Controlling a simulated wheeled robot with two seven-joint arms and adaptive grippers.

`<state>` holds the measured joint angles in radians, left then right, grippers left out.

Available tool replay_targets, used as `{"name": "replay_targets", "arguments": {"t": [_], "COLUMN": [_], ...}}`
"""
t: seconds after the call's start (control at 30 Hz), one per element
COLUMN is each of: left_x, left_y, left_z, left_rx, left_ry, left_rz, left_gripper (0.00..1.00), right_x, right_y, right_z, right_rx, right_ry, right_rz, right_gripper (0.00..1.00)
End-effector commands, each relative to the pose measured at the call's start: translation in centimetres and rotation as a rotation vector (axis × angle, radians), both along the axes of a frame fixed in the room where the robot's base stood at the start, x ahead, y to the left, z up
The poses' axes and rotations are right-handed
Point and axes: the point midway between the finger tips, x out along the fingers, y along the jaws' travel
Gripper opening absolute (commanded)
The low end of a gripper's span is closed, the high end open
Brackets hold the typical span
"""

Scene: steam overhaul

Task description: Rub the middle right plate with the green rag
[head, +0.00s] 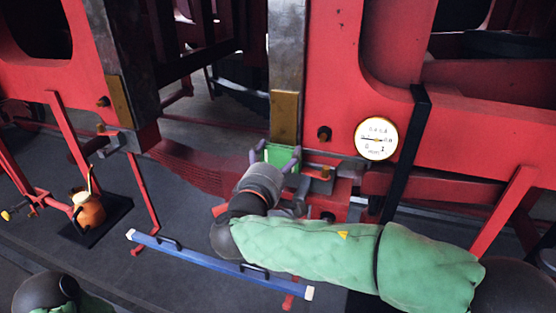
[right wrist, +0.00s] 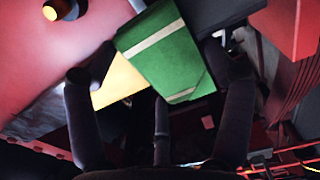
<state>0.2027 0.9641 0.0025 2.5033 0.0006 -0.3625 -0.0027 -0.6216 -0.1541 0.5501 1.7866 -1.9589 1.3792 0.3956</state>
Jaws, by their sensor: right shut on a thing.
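The green rag (head: 281,156) is between the fingers of my right gripper (head: 275,155), which is shut on it. In the right wrist view the rag (right wrist: 165,55) is a folded green block with pale stripes, between the two dark fingers of the gripper (right wrist: 162,72). A brass plate (head: 285,113) is on the grey upright just above the rag. The plate also shows in the right wrist view (right wrist: 119,82), partly behind the rag. I cannot tell whether rag and plate touch. Another brass plate (head: 120,100) is on the left upright. My left gripper is out of view.
A round white gauge (head: 376,138) and a black vertical bar (head: 406,150) are right of my gripper. A blue bar (head: 205,262) runs below my right forearm. An orange-brown can (head: 88,211) stands on a black tray at left. Red frame beams surround the plates.

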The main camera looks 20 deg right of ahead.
Motion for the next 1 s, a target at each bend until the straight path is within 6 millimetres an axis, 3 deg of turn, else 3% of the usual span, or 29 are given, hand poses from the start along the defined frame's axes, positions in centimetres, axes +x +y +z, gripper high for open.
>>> {"name": "replay_targets", "arguments": {"t": [0.33,1.0], "left_x": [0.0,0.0], "left_y": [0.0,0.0], "left_z": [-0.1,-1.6], "left_rx": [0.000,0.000], "left_ry": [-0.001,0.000], "left_rz": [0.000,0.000], "left_gripper": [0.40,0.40], "right_x": [-0.3,-4.8], "right_y": [0.3,3.3], "right_z": [-0.6,-0.3], "right_rx": [0.001,0.001], "right_ry": [0.010,0.005], "right_rz": [0.001,0.002], "right_gripper": [0.55,0.55]}}
